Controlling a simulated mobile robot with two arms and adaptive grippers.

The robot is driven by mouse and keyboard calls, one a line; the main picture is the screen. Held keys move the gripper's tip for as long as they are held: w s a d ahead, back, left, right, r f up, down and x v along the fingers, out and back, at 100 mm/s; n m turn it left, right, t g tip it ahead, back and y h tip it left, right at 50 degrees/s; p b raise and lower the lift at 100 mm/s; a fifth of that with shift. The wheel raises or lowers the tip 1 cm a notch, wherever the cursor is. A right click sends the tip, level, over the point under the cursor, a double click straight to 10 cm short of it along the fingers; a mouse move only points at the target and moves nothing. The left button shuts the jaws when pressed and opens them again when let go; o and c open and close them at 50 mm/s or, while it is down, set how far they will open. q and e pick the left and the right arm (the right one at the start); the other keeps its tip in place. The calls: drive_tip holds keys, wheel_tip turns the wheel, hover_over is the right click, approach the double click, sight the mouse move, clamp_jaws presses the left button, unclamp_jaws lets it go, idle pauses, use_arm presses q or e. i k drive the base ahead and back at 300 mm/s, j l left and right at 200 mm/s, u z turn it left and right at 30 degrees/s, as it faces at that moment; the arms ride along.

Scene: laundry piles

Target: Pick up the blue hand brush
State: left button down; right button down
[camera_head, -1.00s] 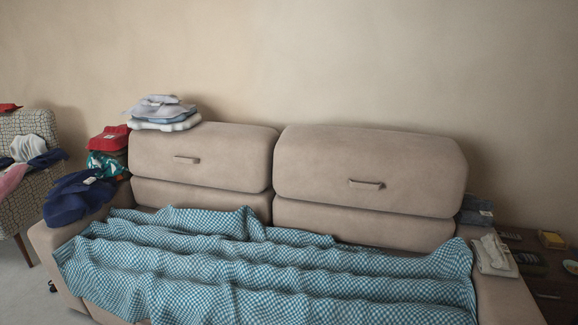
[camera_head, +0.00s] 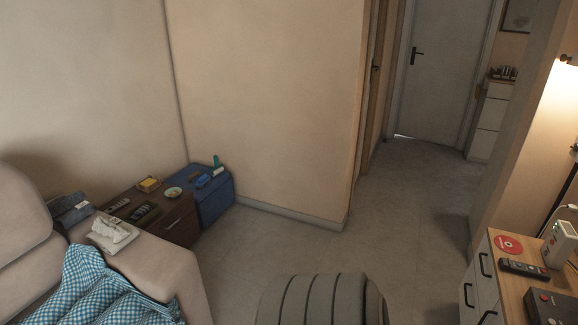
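A small blue object (camera_head: 202,181) lies on top of a blue box-like stand (camera_head: 218,198) in the corner, left of centre in the head view. It may be the blue hand brush, but it is too small to tell for sure. A teal upright item (camera_head: 215,162) stands close behind it. Neither of my grippers is in view.
A brown side table (camera_head: 178,218) holding a yellow box (camera_head: 149,184) and a small bowl (camera_head: 173,192) stands beside the sofa arm (camera_head: 150,262). A grey ribbed seat (camera_head: 320,299) is at the bottom. Clear floor (camera_head: 400,215) leads to a door (camera_head: 440,70).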

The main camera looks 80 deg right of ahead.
sight(204, 179)
drive_tip(key=z, duration=1.9)
drive_tip(key=u, duration=2.95)
drive_tip(key=l+z, duration=0.1)
drive_tip(key=z, duration=2.9)
drive_tip(key=i+l+z, duration=0.2)
drive_tip(key=i+z, duration=0.2)
drive_tip(key=i, duration=0.15)
drive_tip(key=i+z, duration=0.4)
drive_tip(key=i, duration=0.15)
drive_tip(key=i+j+z, duration=0.15)
drive_tip(key=i+z, duration=0.25)
drive_tip(key=i, duration=0.15)
